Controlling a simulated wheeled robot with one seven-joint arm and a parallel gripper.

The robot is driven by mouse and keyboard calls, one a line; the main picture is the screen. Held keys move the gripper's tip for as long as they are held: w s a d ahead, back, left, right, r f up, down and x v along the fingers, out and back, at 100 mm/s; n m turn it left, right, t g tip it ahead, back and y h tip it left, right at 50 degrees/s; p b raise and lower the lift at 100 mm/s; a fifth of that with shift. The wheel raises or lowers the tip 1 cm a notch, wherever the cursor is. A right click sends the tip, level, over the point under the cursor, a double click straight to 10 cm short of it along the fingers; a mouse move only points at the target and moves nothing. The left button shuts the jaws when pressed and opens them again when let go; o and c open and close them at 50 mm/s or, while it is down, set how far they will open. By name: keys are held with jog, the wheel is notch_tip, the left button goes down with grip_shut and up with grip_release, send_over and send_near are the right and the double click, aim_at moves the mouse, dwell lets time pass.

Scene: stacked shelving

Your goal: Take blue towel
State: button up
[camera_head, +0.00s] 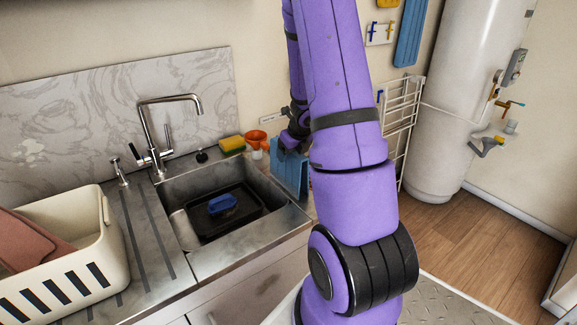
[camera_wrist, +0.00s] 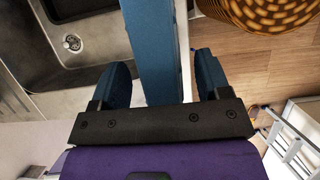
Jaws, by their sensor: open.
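The blue towel (camera_head: 288,178) hangs at the right end of the sink counter in the head view, partly hidden by my arm. In the wrist view the towel (camera_wrist: 152,45) is a blue strip running between my two fingers. My gripper (camera_wrist: 160,64) is open, with one finger on each side of the towel and visible gaps to both. In the head view my gripper (camera_head: 291,143) is at the towel's top, mostly hidden behind my arm.
The sink (camera_head: 170,192) holds a dark tub with a blue brush (camera_head: 222,204). A sponge (camera_head: 232,144) and an orange cup (camera_head: 256,139) stand behind it. A white rack (camera_head: 403,115) and a boiler (camera_head: 463,90) are on the right. A cream basket (camera_head: 108,248) stands left.

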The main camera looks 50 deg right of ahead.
jog(key=shift+w+d+f, duration=0.1)
jog(key=shift+w+f, duration=0.1)
jog(key=shift+f, duration=0.3)
jog(key=shift+f, duration=0.25)
dwell(0.3)
jog(key=shift+c, duration=0.2)
grip_shut()
